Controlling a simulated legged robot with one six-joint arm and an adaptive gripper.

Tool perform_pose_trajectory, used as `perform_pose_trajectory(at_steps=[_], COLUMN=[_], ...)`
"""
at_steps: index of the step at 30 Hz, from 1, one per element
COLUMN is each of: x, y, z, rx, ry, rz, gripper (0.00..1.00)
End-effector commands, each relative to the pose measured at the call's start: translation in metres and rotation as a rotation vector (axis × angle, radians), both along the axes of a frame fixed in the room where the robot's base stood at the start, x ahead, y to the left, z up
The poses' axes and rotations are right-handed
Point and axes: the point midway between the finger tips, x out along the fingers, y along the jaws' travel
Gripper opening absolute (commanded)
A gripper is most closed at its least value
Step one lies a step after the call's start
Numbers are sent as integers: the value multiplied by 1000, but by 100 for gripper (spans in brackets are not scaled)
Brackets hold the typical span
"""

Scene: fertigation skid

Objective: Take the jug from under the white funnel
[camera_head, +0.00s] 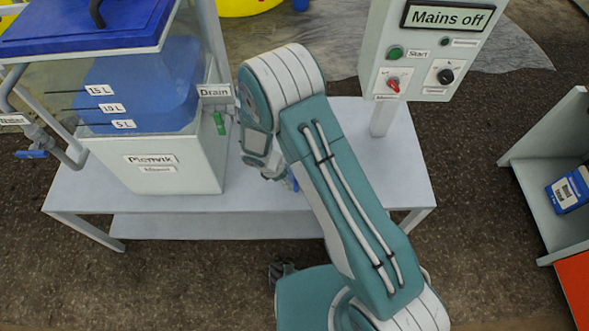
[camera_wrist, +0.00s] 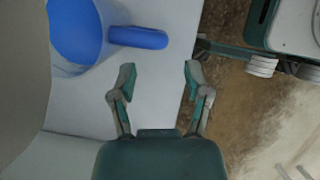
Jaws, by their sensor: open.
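A blue jug (camera_wrist: 78,28) stands on the pale bench top in the upper left of the wrist view. Its thick blue handle (camera_wrist: 138,38) points right. My gripper (camera_wrist: 159,76) is open and empty, its fingertips a little below the handle and apart from it. In the head view my gripper (camera_head: 270,168) is beside the tank, partly hidden by my arm. A small blue patch there may be the jug; most of it is hidden. I cannot make out a white funnel for sure in either view.
A white tank (camera_head: 170,178) with blue liquid, a blue lid (camera_head: 80,28) and a green drain valve (camera_head: 220,122) stands left on the bench (camera_head: 360,150). A control box (camera_head: 420,60) reading "Mains off" stands at the back right. A shelf (camera_head: 545,160) holds a blue container (camera_head: 568,190).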

Motion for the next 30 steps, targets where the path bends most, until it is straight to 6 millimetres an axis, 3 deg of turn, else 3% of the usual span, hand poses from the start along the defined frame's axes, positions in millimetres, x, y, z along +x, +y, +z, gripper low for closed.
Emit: perform_pose_trajectory(at_steps=[5, 13, 22, 23, 24, 27, 30], x=[1, 4, 4, 4, 4, 4, 4], y=[-8, -21, -24, -24, -24, -24, -24], z=[-13, -50, -56, -56, -56, -56, -56], rx=[2, 0, 1, 1, 2, 2, 2], ry=[0, 1, -1, -1, -1, -1, -1], rz=[-2, -1, -1, -1, -1, -1, -1], gripper=[62, 62, 62, 58, 40, 0, 0])
